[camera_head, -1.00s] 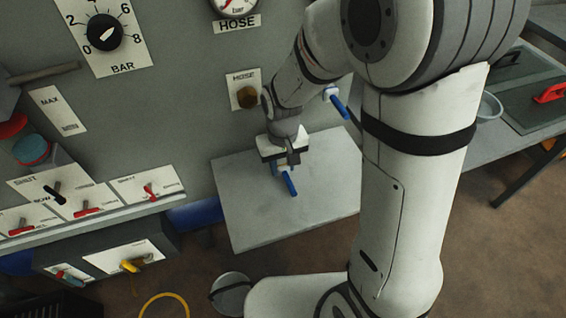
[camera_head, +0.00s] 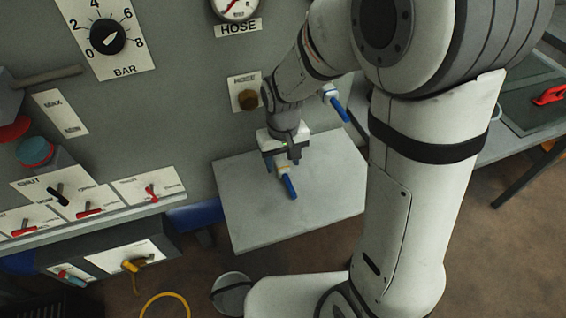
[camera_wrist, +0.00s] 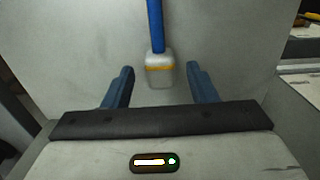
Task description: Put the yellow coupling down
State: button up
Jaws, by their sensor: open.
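The coupling is a pale block with a yellow band and a blue stem; it shows in the wrist view (camera_wrist: 159,70) and in the head view (camera_head: 288,182). It appears to lie on the grey shelf (camera_head: 325,205) below the panel. My gripper (camera_head: 282,164) is open just above the coupling's near end in the head view. In the wrist view the coupling is between the two blue fingers of my gripper (camera_wrist: 160,82), with a gap on each side. The coupling's underside is hidden.
The upright panel with a brown hose port (camera_head: 247,100) stands directly behind my gripper. A blue-handled valve (camera_head: 337,105) juts out to the right of the port. The shelf around the coupling is bare. A side bench (camera_head: 500,145) stands at the right.

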aim_at(283, 167)
notch_tip(283, 167, up, 10)
jog(key=p, duration=0.1)
jog(key=s+d+r+m+t, duration=0.2)
jog(key=s+d+r+m, duration=0.1)
jog(key=s+d, duration=0.8)
jog(key=shift+s+d+r, duration=0.2)
jog(key=shift+s+d, duration=0.05)
jog(key=shift+d, duration=0.35)
jog(key=shift+t, duration=0.3)
jog(key=p+v, duration=0.4)
jog(key=shift+w+r, duration=0.3)
jog(key=shift+r, duration=0.2)
